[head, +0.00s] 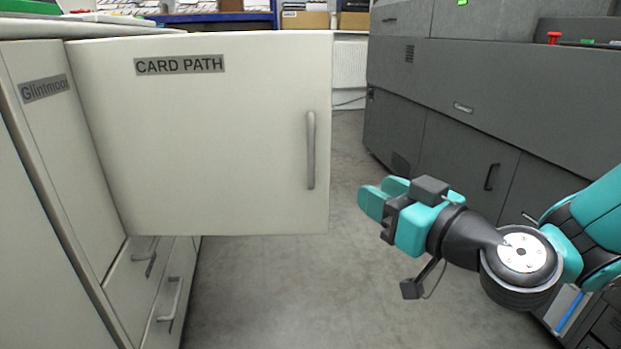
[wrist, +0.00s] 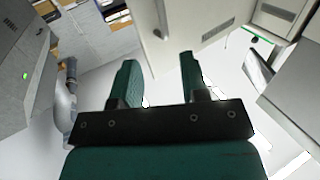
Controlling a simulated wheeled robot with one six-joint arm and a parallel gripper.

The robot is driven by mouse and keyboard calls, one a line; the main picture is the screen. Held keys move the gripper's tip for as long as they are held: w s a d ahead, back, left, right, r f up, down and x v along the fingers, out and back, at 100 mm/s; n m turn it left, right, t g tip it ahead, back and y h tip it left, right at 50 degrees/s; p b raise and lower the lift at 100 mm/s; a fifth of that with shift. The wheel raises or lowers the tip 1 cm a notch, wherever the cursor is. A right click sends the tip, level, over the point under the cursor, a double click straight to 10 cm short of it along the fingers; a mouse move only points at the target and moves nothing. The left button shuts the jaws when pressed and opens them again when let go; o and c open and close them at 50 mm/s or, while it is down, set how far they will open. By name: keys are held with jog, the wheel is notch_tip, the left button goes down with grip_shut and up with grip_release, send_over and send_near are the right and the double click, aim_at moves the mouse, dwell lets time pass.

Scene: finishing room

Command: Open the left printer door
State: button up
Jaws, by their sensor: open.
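The left printer's pale door (head: 220,110), labelled CARD PATH, stands swung out from the cream cabinet front (head: 45,130) and faces me in the head view. Its vertical grey bar handle (head: 311,150) is near the door's free right edge. My gripper (head: 378,197) is to the right of the handle and lower, apart from the door, with teal fingers open. In the wrist view, the fingers of my gripper (wrist: 157,66) are spread with nothing between them, and the pale door (wrist: 190,22) shows beyond them.
Drawers with bar handles (head: 172,300) sit below the door on the left cabinet. A dark grey machine (head: 480,100) with a red button stands at the right. Grey floor (head: 270,290) is clear between them. Shelves with boxes (head: 305,20) are at the back.

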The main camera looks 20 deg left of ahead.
aim_at(313, 158)
jog(key=p+x, duration=0.8)
jog(key=x, duration=0.8)
jog(key=shift+s+r, duration=0.1)
jog(key=shift+s, duration=0.05)
jog(key=shift+w+a, duration=0.45)
jog(key=shift+a, duration=0.05)
grip_shut()
